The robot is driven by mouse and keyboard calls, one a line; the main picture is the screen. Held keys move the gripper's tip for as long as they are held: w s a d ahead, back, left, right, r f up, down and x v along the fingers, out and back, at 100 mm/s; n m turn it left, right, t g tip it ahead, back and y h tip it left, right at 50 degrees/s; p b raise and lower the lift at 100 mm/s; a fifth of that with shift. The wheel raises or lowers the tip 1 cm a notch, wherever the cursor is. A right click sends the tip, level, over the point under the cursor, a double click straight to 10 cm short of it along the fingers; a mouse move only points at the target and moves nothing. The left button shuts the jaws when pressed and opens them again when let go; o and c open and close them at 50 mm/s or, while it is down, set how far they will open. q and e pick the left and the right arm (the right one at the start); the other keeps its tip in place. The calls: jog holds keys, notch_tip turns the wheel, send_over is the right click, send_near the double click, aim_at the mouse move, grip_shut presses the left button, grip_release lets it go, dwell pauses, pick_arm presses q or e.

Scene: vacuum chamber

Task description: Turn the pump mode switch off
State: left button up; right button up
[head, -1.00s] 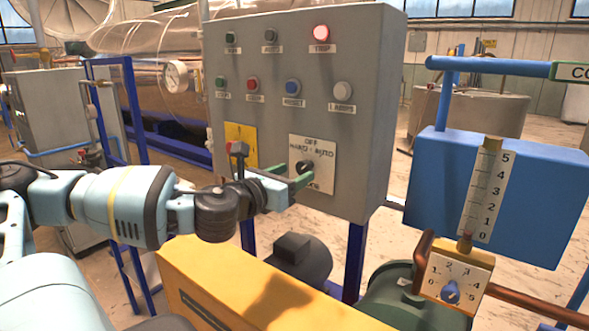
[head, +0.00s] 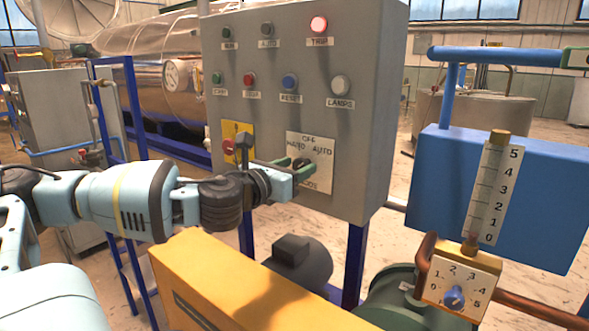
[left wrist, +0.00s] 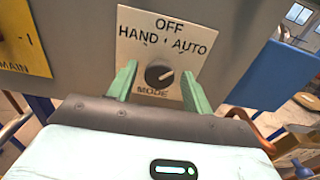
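The pump mode switch is a black knob (left wrist: 159,76) on a white plate (left wrist: 205,62) marked OFF, HAND, AUTO and MODE. In the left wrist view its pale mark appears to point up and right, toward AUTO. The plate also shows on the grey panel in the head view (head: 322,150). My left gripper (left wrist: 158,88) is open, with one green finger on each side of the knob. I see gaps between fingers and knob in the wrist view; I cannot tell their depth. In the head view my left gripper (head: 291,169) partly covers the plate's lower left. My right gripper is out of view.
A yellow MAIN plate (left wrist: 25,45) is left of the mode plate. A yellow housing (head: 220,283) lies below my arm. A blue tank (head: 440,195) stands right.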

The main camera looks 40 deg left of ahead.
pick_arm(q)
jog(key=c, duration=0.8)
